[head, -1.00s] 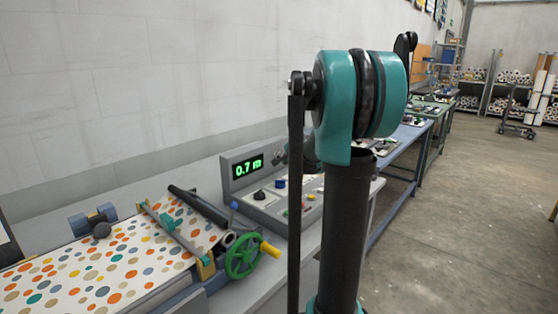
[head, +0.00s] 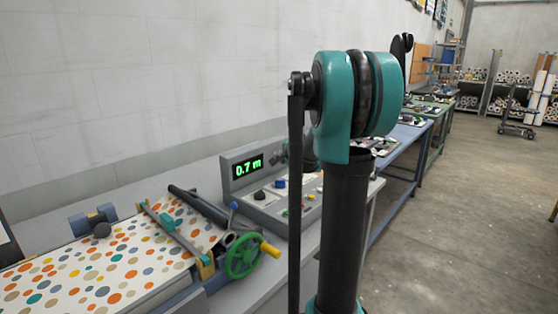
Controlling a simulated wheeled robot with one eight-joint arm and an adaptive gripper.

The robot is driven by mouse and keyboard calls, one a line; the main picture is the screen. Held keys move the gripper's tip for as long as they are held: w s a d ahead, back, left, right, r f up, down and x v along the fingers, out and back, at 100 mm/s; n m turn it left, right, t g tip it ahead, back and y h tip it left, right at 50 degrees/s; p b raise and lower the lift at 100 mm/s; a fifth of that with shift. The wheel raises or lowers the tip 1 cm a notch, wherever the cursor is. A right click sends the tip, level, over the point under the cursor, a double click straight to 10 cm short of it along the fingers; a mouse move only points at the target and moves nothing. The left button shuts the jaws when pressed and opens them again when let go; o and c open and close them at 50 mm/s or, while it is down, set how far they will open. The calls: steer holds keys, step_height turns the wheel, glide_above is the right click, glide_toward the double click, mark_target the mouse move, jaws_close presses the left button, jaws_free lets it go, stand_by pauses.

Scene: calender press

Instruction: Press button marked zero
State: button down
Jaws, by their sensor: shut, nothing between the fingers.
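The grey control console (head: 240,198) stands on the bench left of my arm, its green display (head: 249,166) reading 0.7 m. The labels are too small to read, so I cannot tell which is marked zero. My gripper (head: 280,158) shows only as a small dark part beside the display, above the panel. My arm hides the rest of it and the right part of the console. It looks shut and empty, apart from the buttons.
The calender press with dotted sheet (head: 95,268) lies at the lower left, with a green handwheel (head: 244,256) and its yellow handle (head: 270,250) in front of the console. Blue benches (head: 405,135) run behind my arm. The floor (head: 470,220) on the right is clear.

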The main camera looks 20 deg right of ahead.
steer(key=shift+w+a, duration=0.15)
steer(key=shift+w, duration=0.1)
steer(key=shift+s, duration=0.15)
stand_by(0.4)
steer(key=shift+s+d, duration=0.45)
steer(key=shift+s, duration=0.1)
steer(key=shift+s+d, duration=0.7)
steer(key=shift+s, duration=0.35)
steer(key=shift+s+d, duration=0.7)
steer(key=shift+s, duration=0.35)
steer(key=shift+s, duration=0.1)
